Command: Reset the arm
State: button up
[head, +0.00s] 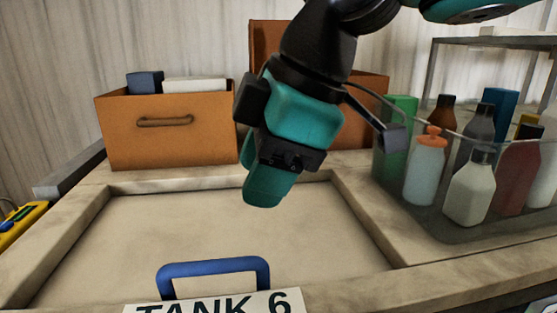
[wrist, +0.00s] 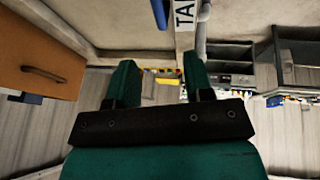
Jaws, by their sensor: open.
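My gripper (head: 268,190) is teal and black and hangs, tilted, above the pale recessed tank top in the head view. In the wrist view my gripper (wrist: 159,68) shows two teal fingers spread apart with nothing between them. The tank top (head: 150,225) is bare, and my gripper appears clear of it. A blue handle (head: 213,266) stands at the front edge, behind a label reading TANK 6 (head: 215,304). Part of the label (wrist: 185,12) also shows at the top of the wrist view.
An orange box (head: 170,140) with a handle stands at the back left, and another orange box (head: 372,92) is behind my arm. A clear bin (head: 388,175) of several bottles is on the right. A yellow item (head: 22,222) is at the left edge.

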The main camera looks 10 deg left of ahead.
jog(key=shift+d+r, duration=0.2)
jog(key=shift+r, duration=0.25)
jog(key=s+d+f+m, duration=0.3)
jog(key=d+f+m, duration=0.4)
jog(key=d, duration=0.5)
jog(key=s+d+f+m, duration=0.3)
jog(key=d+f+m, duration=0.3)
jog(key=d+m, duration=0.3)
jog(key=d, duration=0.3)
jog(key=shift+f+h, duration=0.4)
jog(key=shift+s, duration=0.1)
jog(key=shift+c, duration=0.4)
